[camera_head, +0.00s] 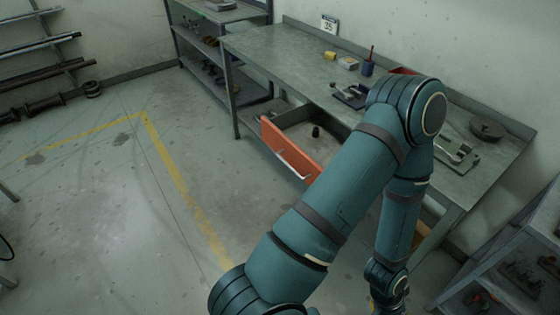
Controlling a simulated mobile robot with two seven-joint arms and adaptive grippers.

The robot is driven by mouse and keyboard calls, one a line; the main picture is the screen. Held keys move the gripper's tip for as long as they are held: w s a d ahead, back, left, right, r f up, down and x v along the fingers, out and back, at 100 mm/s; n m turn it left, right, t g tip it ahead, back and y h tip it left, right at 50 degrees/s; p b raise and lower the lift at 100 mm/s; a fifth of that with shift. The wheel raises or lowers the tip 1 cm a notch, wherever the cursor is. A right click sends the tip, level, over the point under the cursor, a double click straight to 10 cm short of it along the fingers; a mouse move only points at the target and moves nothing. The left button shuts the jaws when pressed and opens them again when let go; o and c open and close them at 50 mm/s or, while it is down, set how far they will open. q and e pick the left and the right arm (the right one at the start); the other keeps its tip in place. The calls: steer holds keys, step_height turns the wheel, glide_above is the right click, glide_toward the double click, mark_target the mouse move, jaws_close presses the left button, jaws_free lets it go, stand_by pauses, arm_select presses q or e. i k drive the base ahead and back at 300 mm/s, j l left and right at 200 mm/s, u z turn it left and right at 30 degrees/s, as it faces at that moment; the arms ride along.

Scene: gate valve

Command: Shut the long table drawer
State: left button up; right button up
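The table drawer (287,150) with an orange front and a pale handle stands pulled out from under the grey-green workbench (283,58). Its open inside shows, with a small dark object (316,131) in it. My teal arm crosses in front and hides the drawer's right part. The arm rises from the bottom edge, bends over the bench and drops down to the right of the drawer. Its wrist end is at the bottom edge, and no gripper fingers show. My other arm is not seen.
On the bench are a yellow box (348,63), a dark cup (367,68) and a round dark disc (487,129). A rack with bars (40,70) stands at the left wall, and shelving (520,250) at the lower right. The floor left of the drawer is clear.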

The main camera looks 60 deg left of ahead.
mark_target(289, 134)
steer(key=u, duration=1.95)
steer(key=i+l, duration=0.05)
